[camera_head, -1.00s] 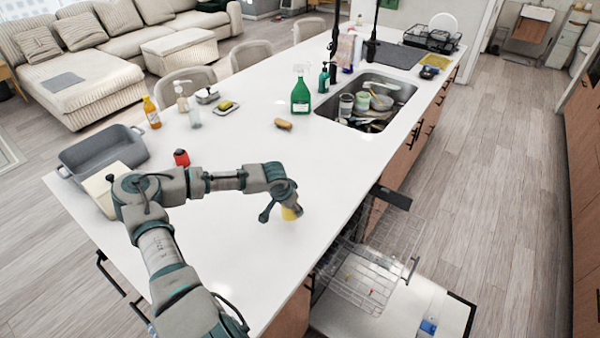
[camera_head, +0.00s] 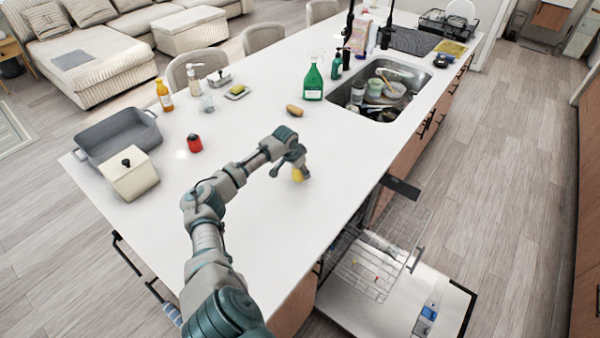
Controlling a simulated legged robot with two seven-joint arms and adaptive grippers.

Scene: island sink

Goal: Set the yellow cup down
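The yellow cup (camera_head: 298,175) is at the white island counter (camera_head: 340,150), near its middle, partly hidden by my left gripper (camera_head: 289,172). It looks to be on the counter, but its base is too small to judge contact. My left gripper is above and around the cup with its fingers spread. One finger stands out to the left, with bare counter showing between it and the cup. My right gripper is out of view.
A grey tub (camera_head: 112,130), a cream canister (camera_head: 130,176) and a red item (camera_head: 194,143) stand at left. A green spray bottle (camera_head: 313,82) and a filled sink (camera_head: 378,92) are farther back. An open dishwasher (camera_head: 370,270) is at right. Counter around the cup is clear.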

